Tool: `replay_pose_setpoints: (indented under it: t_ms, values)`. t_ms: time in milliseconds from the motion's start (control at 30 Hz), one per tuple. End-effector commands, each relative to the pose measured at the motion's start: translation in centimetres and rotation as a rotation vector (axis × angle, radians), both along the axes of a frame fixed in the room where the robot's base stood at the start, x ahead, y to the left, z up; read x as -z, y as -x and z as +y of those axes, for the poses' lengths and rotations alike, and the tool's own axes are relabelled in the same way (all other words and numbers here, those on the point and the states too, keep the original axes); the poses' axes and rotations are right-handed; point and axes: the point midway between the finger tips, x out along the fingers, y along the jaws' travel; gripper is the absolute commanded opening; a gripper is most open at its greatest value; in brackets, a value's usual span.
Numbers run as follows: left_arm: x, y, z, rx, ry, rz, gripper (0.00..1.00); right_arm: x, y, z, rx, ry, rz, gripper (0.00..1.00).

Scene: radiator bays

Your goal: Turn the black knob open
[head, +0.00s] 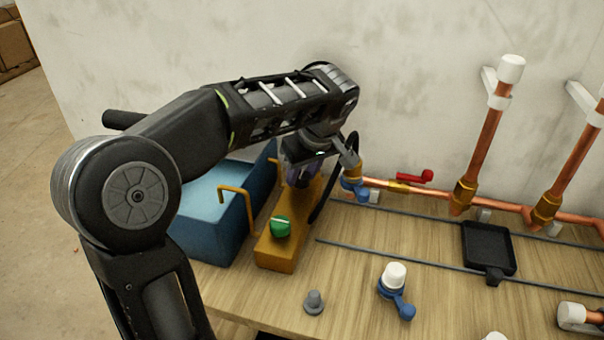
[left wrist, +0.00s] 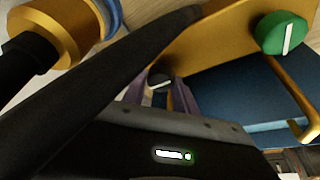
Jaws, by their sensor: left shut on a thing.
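The black knob (left wrist: 160,80) with a pale pointer line shows in the left wrist view, on the yellow-orange panel (left wrist: 215,30). My left gripper (head: 300,182) is over the far part of this panel, which also shows in the head view (head: 275,255). Its fingers (left wrist: 162,95) are shut on the black knob, one on each side. The gripper hides the black knob in the head view. A green knob (head: 280,227) with a pale line sits on the nearer part of the panel. It also shows in the left wrist view (left wrist: 282,34). My right gripper is out of view.
A blue box (head: 215,215) with a yellow handle (head: 238,195) stands left of the panel. A black hose (head: 323,200) and a blue valve handle (head: 355,187) lie close right. Copper pipes (head: 483,155) run along the wall. A black tray (head: 488,245) lies right.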

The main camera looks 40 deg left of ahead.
Motion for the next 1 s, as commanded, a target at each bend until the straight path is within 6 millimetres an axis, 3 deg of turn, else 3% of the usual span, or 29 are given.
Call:
replay_pose_setpoints:
  t_ms: [300, 333, 567, 867, 1000]
  values:
    - [0.0, 0.0, 0.0, -0.003, 0.001, -0.001, 0.00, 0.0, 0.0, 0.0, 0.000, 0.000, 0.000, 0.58]
    - [0.0, 0.0, 0.0, -0.003, 0.001, -0.001, 0.36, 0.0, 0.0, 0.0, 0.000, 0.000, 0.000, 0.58]
    - [0.0, 0.0, 0.0, -0.002, 0.001, 0.000, 0.54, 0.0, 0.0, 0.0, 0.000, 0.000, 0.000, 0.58]
    - [-0.1, 0.0, -0.1, -0.001, 0.001, -0.001, 0.56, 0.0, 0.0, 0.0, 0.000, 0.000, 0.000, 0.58]
    - [-1.1, 0.1, -0.4, 0.000, 0.001, -0.002, 0.56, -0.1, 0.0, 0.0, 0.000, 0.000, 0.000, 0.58]
